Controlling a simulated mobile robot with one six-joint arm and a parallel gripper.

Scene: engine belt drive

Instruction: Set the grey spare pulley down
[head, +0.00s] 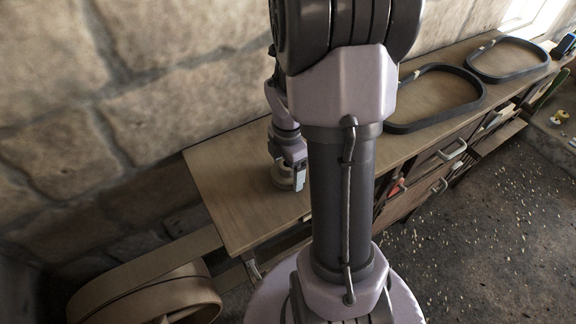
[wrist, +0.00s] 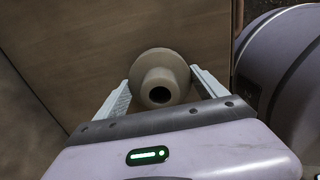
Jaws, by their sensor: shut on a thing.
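The grey spare pulley (wrist: 160,78) is a round, brownish-grey flanged piece with a dark hole in its hub. In the wrist view it sits between the two fingers of my gripper (wrist: 161,92), which is shut on it. In the head view my gripper (head: 290,172) points down over the left end of the wooden bench top (head: 235,185).
Two black belts, a nearer one (head: 477,105) and a farther one (head: 545,58), lie on the bench to the right. Drawers with handles (head: 452,150) are below. A stone wall (head: 150,90) runs behind. Bench around the pulley is clear.

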